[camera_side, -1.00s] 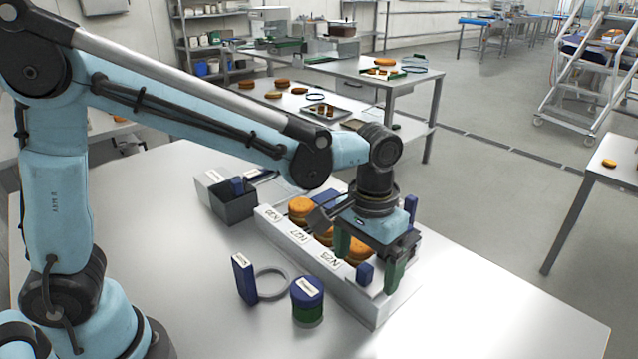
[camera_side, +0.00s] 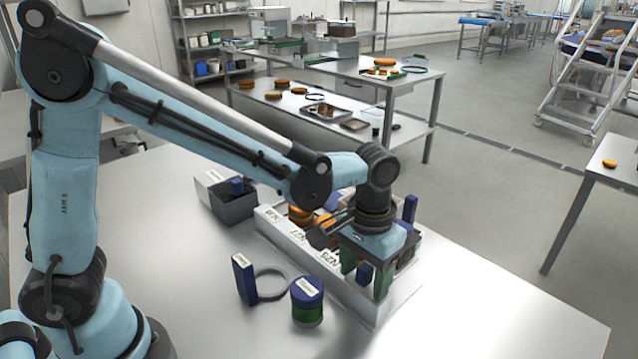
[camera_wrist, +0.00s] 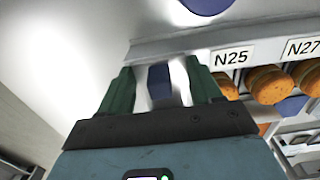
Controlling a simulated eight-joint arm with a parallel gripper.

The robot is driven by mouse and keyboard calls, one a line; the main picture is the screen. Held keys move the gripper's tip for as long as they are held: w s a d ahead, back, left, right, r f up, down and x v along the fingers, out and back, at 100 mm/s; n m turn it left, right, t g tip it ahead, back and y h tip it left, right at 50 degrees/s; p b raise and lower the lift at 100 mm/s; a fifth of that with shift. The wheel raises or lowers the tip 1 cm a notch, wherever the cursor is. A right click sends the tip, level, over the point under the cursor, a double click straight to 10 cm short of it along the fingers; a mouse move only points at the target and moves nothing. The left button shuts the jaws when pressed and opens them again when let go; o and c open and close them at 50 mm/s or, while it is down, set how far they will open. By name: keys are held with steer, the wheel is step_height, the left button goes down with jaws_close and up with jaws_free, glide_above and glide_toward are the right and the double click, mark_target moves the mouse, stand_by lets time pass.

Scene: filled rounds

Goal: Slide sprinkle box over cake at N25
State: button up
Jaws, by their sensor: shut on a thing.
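The sprinkle box shows mainly as its blue upright grip (camera_side: 365,274), at the near right end of the long pale rack (camera_side: 372,315). My gripper (camera_side: 366,278) points down, with a green finger on each side of this grip, shut on it. The wrist view shows the blue grip (camera_wrist: 160,84) between the green fingers of my gripper (camera_wrist: 160,90). The N25 label (camera_wrist: 232,58) is on the rack just right of my gripper in that view. The cake at N25 (camera_wrist: 227,86) is partly hidden by a finger, and my gripper hides it in the side view.
A cake (camera_side: 300,215) sits further along the rack; another is by N27 (camera_wrist: 268,84). A grey bin (camera_side: 236,207) is behind left. The table's right front is clear.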

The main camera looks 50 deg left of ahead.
mark_target(328, 261)
stand_by(0.4)
steer(key=shift+a, duration=4.25)
steer(key=o, duration=1)
steer(key=shift+c, duration=0.2)
steer(key=shift+r, duration=0.1)
step_height(328, 261, up, 7)
